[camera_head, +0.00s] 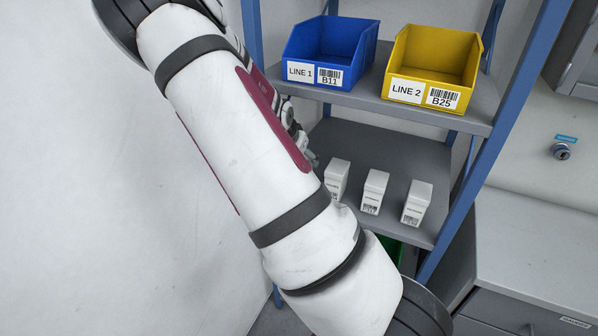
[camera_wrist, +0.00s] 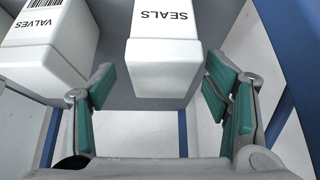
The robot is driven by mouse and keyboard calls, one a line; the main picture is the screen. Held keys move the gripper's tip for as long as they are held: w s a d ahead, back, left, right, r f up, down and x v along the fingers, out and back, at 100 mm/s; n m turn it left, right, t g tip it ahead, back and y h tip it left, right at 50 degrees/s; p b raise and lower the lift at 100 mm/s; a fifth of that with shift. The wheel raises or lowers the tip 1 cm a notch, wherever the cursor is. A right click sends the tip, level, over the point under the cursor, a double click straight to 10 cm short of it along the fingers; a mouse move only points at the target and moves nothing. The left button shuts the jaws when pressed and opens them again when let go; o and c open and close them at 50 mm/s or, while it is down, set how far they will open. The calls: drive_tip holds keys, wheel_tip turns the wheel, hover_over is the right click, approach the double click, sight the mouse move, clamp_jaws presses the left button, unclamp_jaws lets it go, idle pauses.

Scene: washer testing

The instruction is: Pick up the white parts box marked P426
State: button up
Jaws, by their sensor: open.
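Three white parts boxes stand in a row on the grey lower shelf in the head view: a left one (camera_head: 337,180), a middle one (camera_head: 374,191) and a right one (camera_head: 417,203). Their small labels are too small to read there, and I cannot tell which is P426. In the wrist view, a white box marked SEALS (camera_wrist: 165,55) lies ahead, its near end close to or between the fingertips. My gripper (camera_wrist: 160,78) is open, with a green-padded finger on each side. A white box marked VALVES (camera_wrist: 50,48) is to the left. In the head view my arm mostly hides the gripper.
The upper shelf (camera_head: 470,118) holds a blue LINE 1 bin (camera_head: 330,50) and a yellow LINE 2 bin (camera_head: 432,62). A blue rack post (camera_head: 490,145) stands right of the boxes. A green bin (camera_head: 388,252) shows partly below. A white wall is at left.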

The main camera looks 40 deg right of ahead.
drive_tip(key=shift+x, duration=2.7)
drive_tip(key=shift+a, duration=0.1)
drive_tip(key=c, duration=1.4)
drive_tip(key=shift+o, duration=0.2)
